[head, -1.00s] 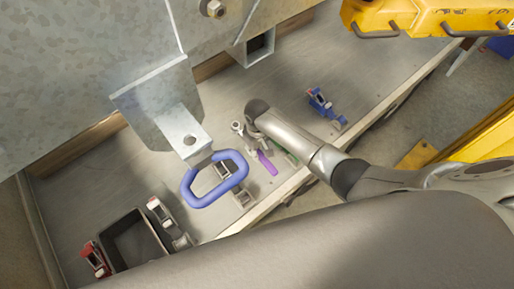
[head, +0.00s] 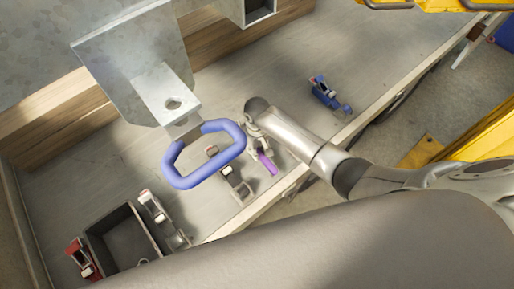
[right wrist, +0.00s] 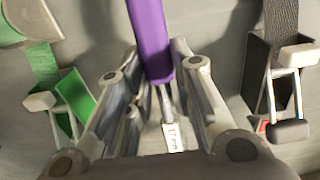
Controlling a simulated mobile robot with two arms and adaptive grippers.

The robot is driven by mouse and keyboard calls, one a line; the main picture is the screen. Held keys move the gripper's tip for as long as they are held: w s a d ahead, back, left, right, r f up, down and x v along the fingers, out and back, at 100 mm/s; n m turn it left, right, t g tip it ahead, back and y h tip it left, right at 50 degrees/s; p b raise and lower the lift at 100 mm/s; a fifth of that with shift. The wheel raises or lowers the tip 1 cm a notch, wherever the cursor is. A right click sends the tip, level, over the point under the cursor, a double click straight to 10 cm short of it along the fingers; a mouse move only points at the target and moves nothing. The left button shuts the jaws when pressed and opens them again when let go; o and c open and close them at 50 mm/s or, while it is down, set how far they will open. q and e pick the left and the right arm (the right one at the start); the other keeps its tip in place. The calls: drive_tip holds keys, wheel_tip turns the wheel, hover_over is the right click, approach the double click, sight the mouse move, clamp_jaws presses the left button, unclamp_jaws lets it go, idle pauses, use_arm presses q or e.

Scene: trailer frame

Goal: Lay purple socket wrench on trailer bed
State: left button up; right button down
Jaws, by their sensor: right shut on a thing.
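The purple socket wrench shows as a purple handle (head: 266,162) by my right gripper in the head view. In the right wrist view its purple handle (right wrist: 150,40) points away, and its metal shaft with a "17mm" label runs between the fingers. My right gripper (right wrist: 165,88) is shut on the wrench; in the head view the gripper (head: 258,143) is partly hidden by its own arm. Below it is the grey flat surface (head: 290,65), which looks like the trailer bed. I cannot tell the gap between wrench and surface. My left gripper is out of view.
A metal bracket (head: 160,85) and a blue loop handle (head: 204,155) are left of the gripper. A black bin (head: 120,240), a red clamp (head: 82,258) and a blue clamp (head: 325,93) are on the surface. A green clamp (right wrist: 72,98) and a grey one (right wrist: 275,70) flank the gripper.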

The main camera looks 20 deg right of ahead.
drive_tip(key=shift+f+b, duration=0.75)
drive_tip(key=shift+f, duration=0.6)
drive_tip(key=shift+c, duration=2.2)
unclamp_jaws()
drive_tip(key=shift+o, duration=0.3)
drive_tip(key=o, duration=0.4)
wheel_tip(320, 180, up, 12)
